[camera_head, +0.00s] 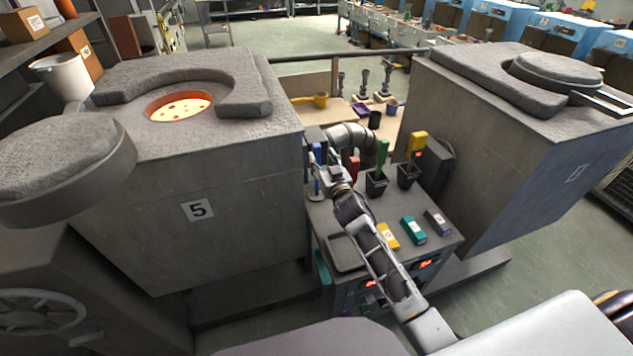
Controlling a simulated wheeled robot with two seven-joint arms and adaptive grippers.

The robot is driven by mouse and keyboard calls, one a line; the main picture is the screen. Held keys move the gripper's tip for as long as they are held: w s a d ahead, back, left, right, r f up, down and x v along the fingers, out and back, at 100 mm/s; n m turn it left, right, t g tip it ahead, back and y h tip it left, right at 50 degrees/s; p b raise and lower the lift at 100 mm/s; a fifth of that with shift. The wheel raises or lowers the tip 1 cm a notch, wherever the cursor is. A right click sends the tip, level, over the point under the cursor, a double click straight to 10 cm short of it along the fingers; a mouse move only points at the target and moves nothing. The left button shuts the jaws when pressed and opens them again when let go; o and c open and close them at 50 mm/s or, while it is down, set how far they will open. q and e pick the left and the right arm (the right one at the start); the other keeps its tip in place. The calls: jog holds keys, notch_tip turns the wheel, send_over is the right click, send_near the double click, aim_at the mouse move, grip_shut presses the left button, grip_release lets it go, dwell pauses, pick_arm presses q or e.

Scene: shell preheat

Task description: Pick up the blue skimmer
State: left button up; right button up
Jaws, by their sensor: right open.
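The blue skimmer (317,154) stands upright at the far left corner of the small grey cart (345,225), close beside furnace 5. Its blue handle shows above and below my gripper; its lower end is small and hard to make out. My right gripper (319,168) is at the handle, its fingers open and seemingly around or right beside it. At this size I cannot tell whether the fingers touch the handle. My left gripper is not in view.
Furnace 5 (215,225) stands left with a glowing round opening (180,106); another furnace (510,140) stands right. A green-handled tool (382,152) and a yellow-handled tool (417,142) stand in black holders on the cart. Yellow, teal and dark boxes lie at its front right.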

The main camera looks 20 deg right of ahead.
aim_at(318, 151)
jog(key=shift+w, duration=0.5)
jog(key=shift+w, duration=0.1)
jog(key=shift+w+a+r+p, duration=0.15)
jog(key=shift+w+p, duration=0.1)
jog(key=shift+w, duration=0.45)
jog(key=shift+w+a+r+p, duration=0.1)
jog(key=shift+w+p, duration=0.15)
jog(key=shift+w, duration=1.55)
grip_shut()
